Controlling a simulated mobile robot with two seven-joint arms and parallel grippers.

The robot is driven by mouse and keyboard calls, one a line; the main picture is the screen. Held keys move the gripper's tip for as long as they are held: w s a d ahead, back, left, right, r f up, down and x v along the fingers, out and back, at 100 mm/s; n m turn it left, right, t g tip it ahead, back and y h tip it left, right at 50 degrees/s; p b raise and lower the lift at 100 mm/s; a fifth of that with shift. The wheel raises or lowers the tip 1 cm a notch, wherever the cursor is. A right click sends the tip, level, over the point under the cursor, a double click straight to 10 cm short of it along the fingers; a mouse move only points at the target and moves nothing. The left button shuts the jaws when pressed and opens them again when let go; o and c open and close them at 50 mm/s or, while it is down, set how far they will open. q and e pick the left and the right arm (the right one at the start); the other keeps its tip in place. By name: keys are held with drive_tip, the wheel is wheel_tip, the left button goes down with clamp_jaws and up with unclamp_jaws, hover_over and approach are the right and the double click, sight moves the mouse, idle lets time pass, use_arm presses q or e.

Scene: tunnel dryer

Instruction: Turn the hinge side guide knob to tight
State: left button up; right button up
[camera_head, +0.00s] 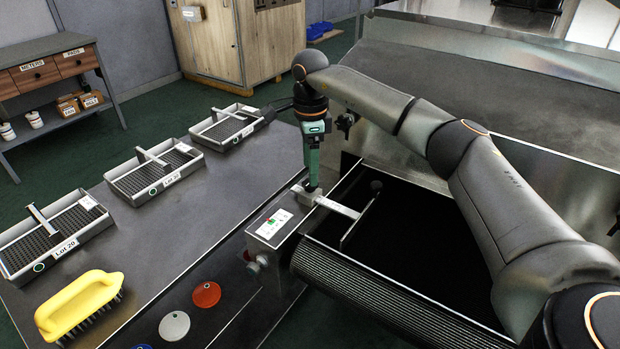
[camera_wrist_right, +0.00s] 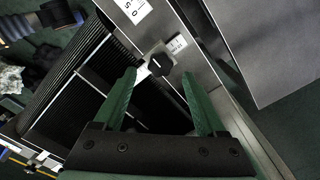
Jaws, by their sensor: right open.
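My right gripper (camera_head: 313,186) points down at a grey bracket (camera_head: 338,207) on the near-left corner of the dryer's belt bed. In the right wrist view my right gripper (camera_wrist_right: 158,75) is open, with green fingers spread. A black knob (camera_wrist_right: 160,65) on a metal mount shows between its fingertips, with a gap to each side. I cannot tell how far the fingertips are above the knob. A small label lies beside the knob, too small to read. In the head view the gripper hides the knob. My left gripper is not in view.
A control box (camera_head: 270,228) with a red and green top stands beside the dark belt (camera_head: 415,230). A thin guide rail (camera_head: 358,222) reaches over the belt. Several trays and a yellow brush (camera_head: 78,302) lie on the steel table (camera_head: 215,195) at the left.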

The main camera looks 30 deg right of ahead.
drive_tip(key=shift+f, duration=1.75)
clamp_jaws()
